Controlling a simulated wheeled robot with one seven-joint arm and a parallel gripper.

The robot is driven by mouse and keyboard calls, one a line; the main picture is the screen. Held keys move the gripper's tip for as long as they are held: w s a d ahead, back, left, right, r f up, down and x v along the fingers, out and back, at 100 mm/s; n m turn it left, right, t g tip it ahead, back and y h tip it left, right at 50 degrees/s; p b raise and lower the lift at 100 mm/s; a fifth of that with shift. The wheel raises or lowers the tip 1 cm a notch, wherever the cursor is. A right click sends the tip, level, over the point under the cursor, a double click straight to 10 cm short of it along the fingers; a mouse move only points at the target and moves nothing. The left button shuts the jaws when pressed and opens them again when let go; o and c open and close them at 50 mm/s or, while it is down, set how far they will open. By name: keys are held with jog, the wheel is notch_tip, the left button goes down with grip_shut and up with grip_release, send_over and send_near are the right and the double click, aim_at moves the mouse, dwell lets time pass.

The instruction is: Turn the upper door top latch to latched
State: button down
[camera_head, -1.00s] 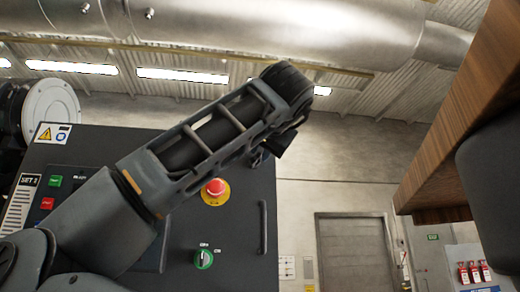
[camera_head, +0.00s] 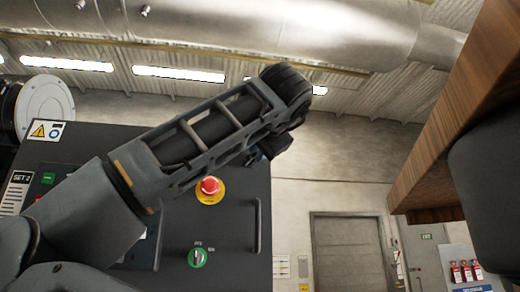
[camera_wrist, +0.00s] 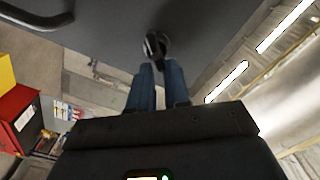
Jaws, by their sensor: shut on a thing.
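The upper door top latch (camera_wrist: 155,42) is a small black handle on the dark grey door (camera_wrist: 110,25), near the door's edge in the wrist view. My gripper (camera_wrist: 160,66) has two blue fingers, which reach up to the latch and are shut on its near end. The fingers hide part of the handle, so its exact angle is hard to tell. In the head view the dark grey cabinet front (camera_head: 232,225) stands behind my arm, and my arm hides the latch and fingertips.
The cabinet has a red emergency stop button (camera_head: 210,186), a green selector knob (camera_head: 198,258) and a vertical bar handle (camera_head: 257,225). A wooden panel (camera_head: 460,130) hangs close on the right. A grey room door (camera_head: 347,255) is in the back wall.

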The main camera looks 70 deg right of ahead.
jog(key=shift+w+f, duration=0.15)
jog(key=shift+f, duration=0.1)
dwell(0.4)
jog(key=c, duration=1.3)
grip_release()
jog(key=shift+w, duration=0.1)
jog(key=shift+o, duration=1.2)
jog(key=shift+r, duration=0.15)
jog(key=b+v, duration=0.2)
jog(key=v, duration=0.6)
jog(key=shift+o, duration=0.2)
